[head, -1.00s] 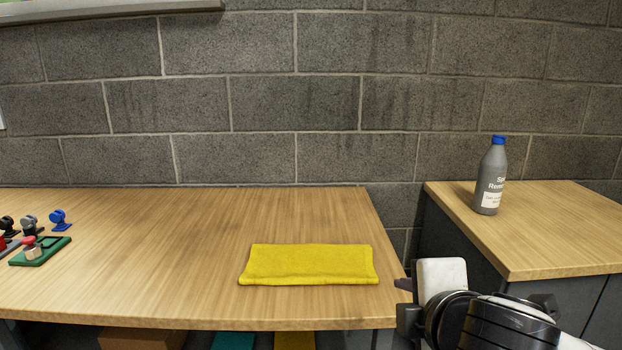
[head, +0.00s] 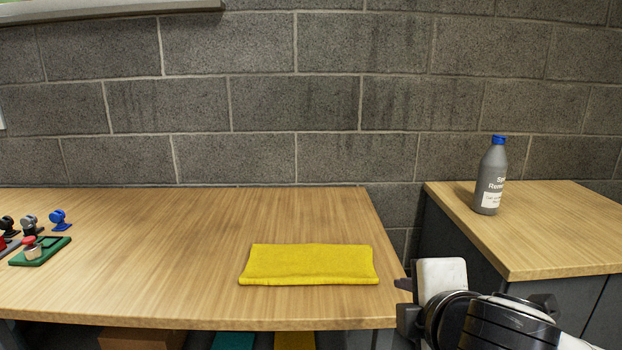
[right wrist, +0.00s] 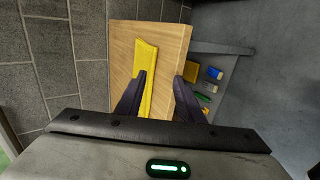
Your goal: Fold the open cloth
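The yellow cloth (head: 308,265) lies flat on the wooden table near its right front part. It is a wide rectangle with a thick front edge, and looks folded over. It also shows in the right wrist view (right wrist: 147,72) as a long strip. My right gripper (head: 404,300) is just off the table's right front corner, to the right of the cloth and apart from it. In the right wrist view its two fingers (right wrist: 157,88) are spread apart with nothing held between them. My left gripper is not in the head view.
The wooden table (head: 180,260) is clear around the cloth. Small colored parts and a green pad (head: 40,251) sit at its left end. A grey bottle (head: 490,178) with a blue cap stands on a separate cabinet (head: 560,240) at right, across a gap.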

